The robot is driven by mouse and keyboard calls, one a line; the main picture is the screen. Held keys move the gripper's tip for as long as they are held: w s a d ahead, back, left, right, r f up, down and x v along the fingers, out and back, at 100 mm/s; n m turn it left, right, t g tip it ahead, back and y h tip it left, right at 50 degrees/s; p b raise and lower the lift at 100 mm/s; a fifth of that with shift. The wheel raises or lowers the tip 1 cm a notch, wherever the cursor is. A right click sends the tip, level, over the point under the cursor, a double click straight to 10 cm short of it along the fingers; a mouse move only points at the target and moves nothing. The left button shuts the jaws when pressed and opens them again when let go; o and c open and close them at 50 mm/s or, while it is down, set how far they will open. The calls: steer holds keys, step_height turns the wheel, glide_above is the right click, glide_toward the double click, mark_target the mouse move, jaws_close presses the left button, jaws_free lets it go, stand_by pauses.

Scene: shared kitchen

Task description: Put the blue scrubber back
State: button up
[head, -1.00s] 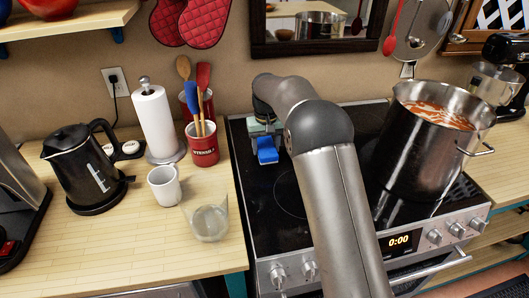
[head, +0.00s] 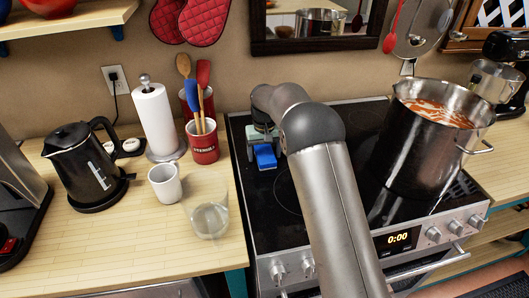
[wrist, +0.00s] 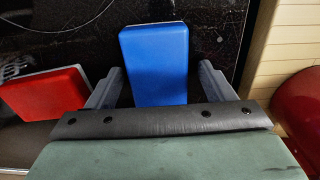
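The blue scrubber (head: 264,157) is on or just above the left part of the black stovetop, at the end of my arm. In the wrist view the blue scrubber (wrist: 155,62) lies between the two fingers of my gripper (wrist: 157,88). Narrow dark gaps show beside it, so the gripper looks open around it. Whether it rests fully on the surface is hard to tell. A red block with a pale underside (wrist: 45,92), which looks like another scrubber, lies to the left in the wrist view. My arm hides that spot in the head view.
The large pot of red soup (head: 425,140) stands on the right of the stove (head: 290,225). The red utensil crock (head: 203,143) stands close left of the gripper. A white mug (head: 164,184), a clear glass (head: 209,219), paper towels (head: 155,123) and a black kettle (head: 82,165) stand on the left counter.

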mark_target(264, 153)
step_height(264, 153, up, 12)
steer(key=b, duration=0.1)
steer(key=shift+r, duration=0.25)
steer(key=s+d+r+m, duration=0.1)
steer(key=s+d+r, duration=0.1)
steer(key=s+d, duration=0.65)
steer(key=s+d+r+m, duration=0.15)
steer(key=s+d, duration=0.35)
steer(key=s, duration=0.6)
steer(key=s+d+f, duration=0.2)
steer(key=s+f, duration=0.1)
steer(key=s, duration=0.7)
steer(key=s+d+f, duration=0.3)
steer(key=s+f, duration=0.1)
steer(key=s, duration=0.6)
steer(key=shift+s+d+t, duration=0.15)
steer(key=shift+s+t, duration=0.15)
steer(key=shift+s, duration=0.05)
steer(key=shift+m, duration=0.25)
